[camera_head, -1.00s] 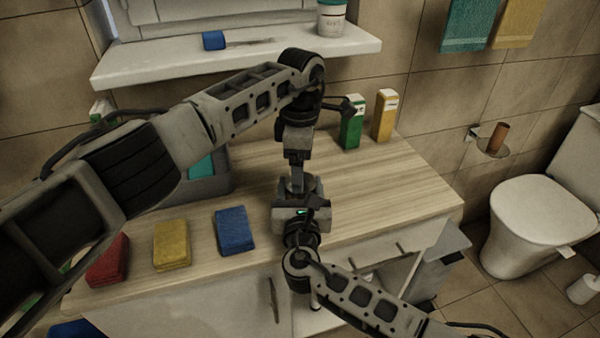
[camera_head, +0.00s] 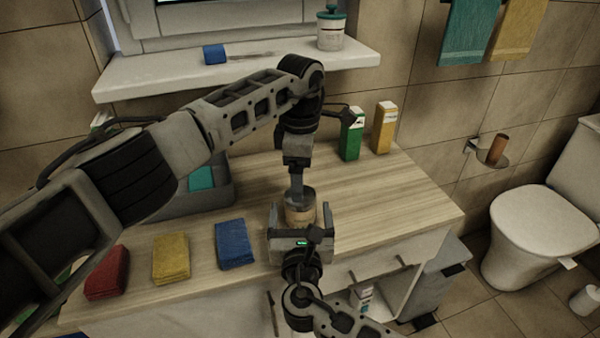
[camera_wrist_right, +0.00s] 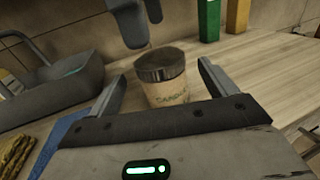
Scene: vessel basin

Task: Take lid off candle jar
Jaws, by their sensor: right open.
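The candle jar (camera_head: 300,214) stands upright on the wooden counter, with a pale labelled body and a dark top. In the right wrist view the jar (camera_wrist_right: 168,93) shows its label, and the dark lid (camera_wrist_right: 160,66) appears seated on it. My right gripper (camera_wrist_right: 161,70) is open, its fingers to either side of the jar with gaps visible. In the head view the right gripper (camera_head: 301,209) comes from the front edge. My left gripper (camera_head: 297,186) points down just above the jar's top; its jaw opening and any contact are unclear.
Red (camera_head: 107,272), yellow (camera_head: 171,258) and blue (camera_head: 235,244) folded cloths lie left of the jar. Green (camera_head: 351,137) and yellow (camera_head: 384,128) cartons stand at the back right. Counter space right of the jar is clear.

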